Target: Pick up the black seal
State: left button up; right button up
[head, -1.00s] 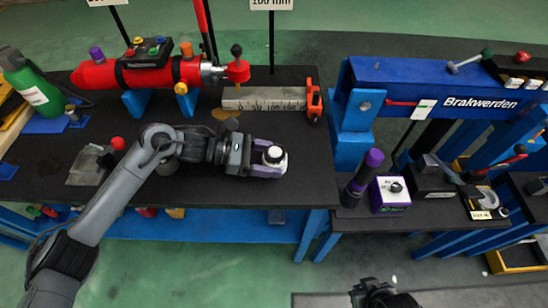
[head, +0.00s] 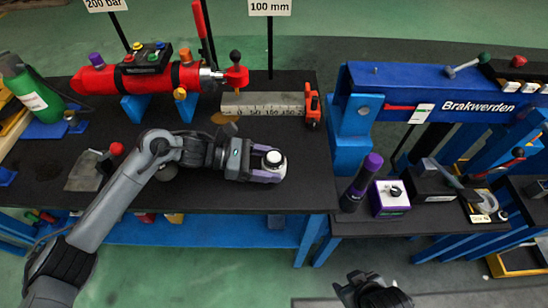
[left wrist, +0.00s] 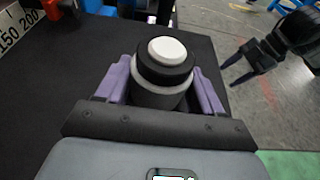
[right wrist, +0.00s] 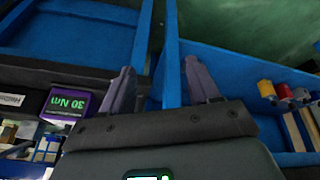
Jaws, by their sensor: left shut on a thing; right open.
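My left gripper (head: 270,164) is shut around a grey cylinder (left wrist: 158,96) over the black table at its right end. A thick black ring (left wrist: 165,72), which looks like the black seal, sits around the cylinder's upper part under a white round top. In the left wrist view the purple fingers stand on both sides of the cylinder, below the ring. I cannot tell whether the cylinder rests on the table. My right gripper (right wrist: 160,88) is open and empty. It also shows at the bottom of the head view (head: 352,284).
Behind my left gripper lie a steel ruler block (head: 262,103) and a red hydraulic cylinder (head: 140,76) on blue stands. To the right are a purple-black torch (head: 362,180), a white-purple box (head: 389,200) and a blue press frame (head: 420,90). The black table right around the left gripper is clear.

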pick_arm(q)
jog(key=shift+f, duration=0.1)
pick_arm(e)
jog(key=w+a+r+n+t, duration=0.2)
jog(key=w+a+r+n, duration=0.4)
jog(key=a+r+n, duration=0.15)
jog(key=n+t, duration=0.7)
jog(key=n, duration=1.8)
send_near(275, 161)
jog(key=w, duration=0.1)
jog(key=w+f, duration=0.1)
jog(key=w, duration=0.1)
jog(key=shift+y, duration=0.3)
jog(key=shift+x, duration=3.35)
jog(key=shift+f, duration=0.15)
